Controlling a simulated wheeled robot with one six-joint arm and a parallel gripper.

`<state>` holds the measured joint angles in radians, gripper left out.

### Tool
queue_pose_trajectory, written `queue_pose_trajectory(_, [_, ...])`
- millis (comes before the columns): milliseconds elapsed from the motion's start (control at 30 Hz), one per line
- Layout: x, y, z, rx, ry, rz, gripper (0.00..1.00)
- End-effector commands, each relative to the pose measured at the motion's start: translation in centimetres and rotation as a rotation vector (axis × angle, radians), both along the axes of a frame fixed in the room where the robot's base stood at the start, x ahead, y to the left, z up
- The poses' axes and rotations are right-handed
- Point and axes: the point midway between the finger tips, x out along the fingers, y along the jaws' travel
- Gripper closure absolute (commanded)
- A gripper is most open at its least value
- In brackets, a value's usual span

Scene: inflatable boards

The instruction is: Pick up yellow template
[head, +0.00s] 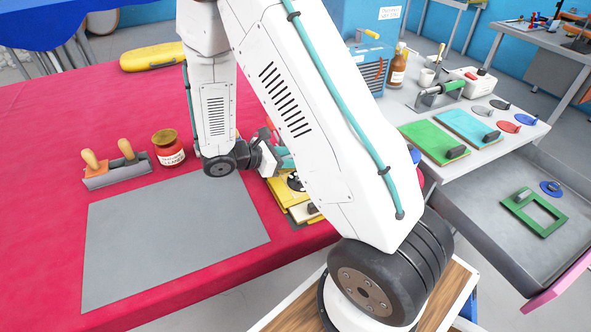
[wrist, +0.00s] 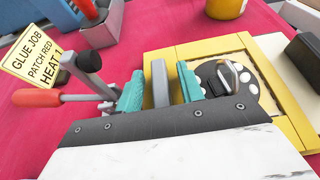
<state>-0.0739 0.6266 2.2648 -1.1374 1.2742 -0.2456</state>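The yellow template (wrist: 187,52) is a flat yellow frame with an upright grey handle (wrist: 160,82). In the head view a yellow part of it (head: 284,191) shows beside the arm, mostly hidden. My gripper (wrist: 160,90) has teal fingers, one on each side of the grey handle, with a visible gap to it on both sides. It is open. In the head view the gripper (head: 275,152) is partly hidden behind my arm. A black disc (wrist: 235,82) with white dots and a metal handle lies in the frame area, beside the right finger.
A grey mat (head: 175,235) covers the front of the red table. A red jar (head: 168,150) and a grey holder (head: 118,172) with wooden-handled tools stand behind it. A red-handled tool (wrist: 45,97) and yellow sign (wrist: 38,60) are left of the gripper. A green frame (head: 520,203) lies in the tray at right.

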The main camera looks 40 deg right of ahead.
Motion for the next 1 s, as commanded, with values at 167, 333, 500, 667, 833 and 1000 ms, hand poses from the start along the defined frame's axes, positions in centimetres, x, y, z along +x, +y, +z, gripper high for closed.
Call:
queue_pose_trajectory(167, [0.0, 0.0, 0.0, 0.0, 0.0, 0.0, 1.0])
queue_pose_trajectory(333, [0.0, 0.0, 0.0, 0.0, 0.0, 0.0, 1.0])
queue_pose_trajectory(500, [0.0, 0.0, 0.2, 0.0, -0.001, 0.0, 1.0])
queue_pose_trajectory(667, [0.1, 0.0, 1.4, 0.0, -0.002, 0.0, 1.0])
queue_pose_trajectory(833, [0.0, 0.0, 4.1, 0.001, -0.005, -0.001, 1.0])
queue_pose_trajectory(1000, [0.1, 0.0, 7.9, 0.0, -0.007, 0.0, 1.0])
